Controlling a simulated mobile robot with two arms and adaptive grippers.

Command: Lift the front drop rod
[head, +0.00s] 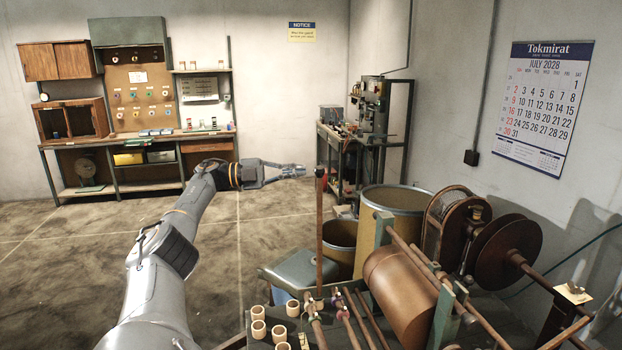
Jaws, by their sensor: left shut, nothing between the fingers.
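My left gripper (299,171) reaches in from the left, shut and empty, its fingertips pointing right. I cannot tell the gap in depth. Several thin rods (355,318) with coloured collars slant across the winding machine at the bottom centre. I cannot tell for sure which rod is the front drop rod. My right gripper is not in view.
A large copper-brown roller (402,292) and a dark reel (500,250) fill the right side. Tan drums (393,225) stand behind the rods.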

